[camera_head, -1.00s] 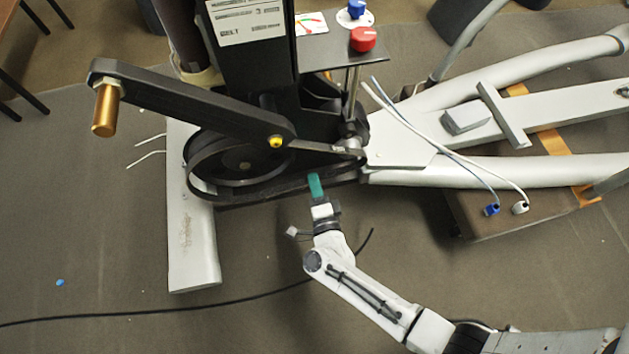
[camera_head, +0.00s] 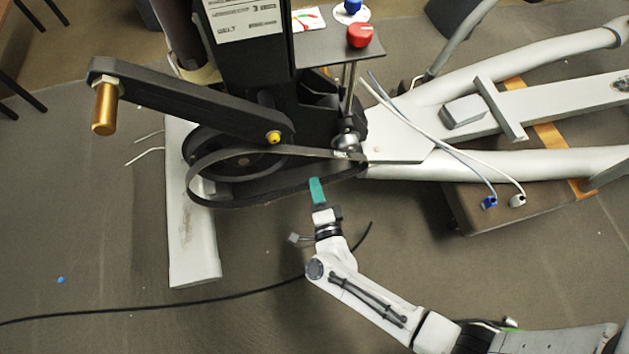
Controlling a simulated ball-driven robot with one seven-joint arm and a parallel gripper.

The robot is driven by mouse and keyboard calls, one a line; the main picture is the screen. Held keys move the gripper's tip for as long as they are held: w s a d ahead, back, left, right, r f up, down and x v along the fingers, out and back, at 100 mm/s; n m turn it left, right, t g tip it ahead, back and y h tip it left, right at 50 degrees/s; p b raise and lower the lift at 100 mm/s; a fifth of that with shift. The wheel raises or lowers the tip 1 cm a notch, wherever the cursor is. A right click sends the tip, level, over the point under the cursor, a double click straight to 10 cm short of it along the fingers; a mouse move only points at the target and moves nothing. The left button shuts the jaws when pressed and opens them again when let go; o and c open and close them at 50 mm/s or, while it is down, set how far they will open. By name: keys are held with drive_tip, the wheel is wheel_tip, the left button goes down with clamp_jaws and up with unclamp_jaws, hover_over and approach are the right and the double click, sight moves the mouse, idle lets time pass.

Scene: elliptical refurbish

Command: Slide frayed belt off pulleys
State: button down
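The black belt (camera_head: 262,203) is a wide loop at the foot of the machine. Its left end bows out in front of the large dark pulley (camera_head: 236,166) and stands clear of its rim on the lower left. Its right end narrows towards the small metal pulley (camera_head: 347,143); whether it still wraps that pulley is unclear. My gripper (camera_head: 316,184), with a teal fingertip, is at the belt's lower run, right of the large pulley. The tip overlaps the belt's edge in the picture. Only one finger shows clearly, so its grip is hidden.
The black crank arm (camera_head: 190,105) with a brass handle peg (camera_head: 105,110) reaches over the pulleys. A white foot bar (camera_head: 193,250) stands left, white frame tubes (camera_head: 500,170) right. Blue and white cables (camera_head: 430,140) hang over the frame. A black cable (camera_head: 150,307) crosses the floor.

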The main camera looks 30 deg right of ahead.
drive_tip(key=v, duration=0.9)
drive_tip(key=shift+s+p, duration=0.15)
drive_tip(key=shift+p, duration=0.3)
idle(0.6)
drive_tip(key=shift+r, duration=0.1)
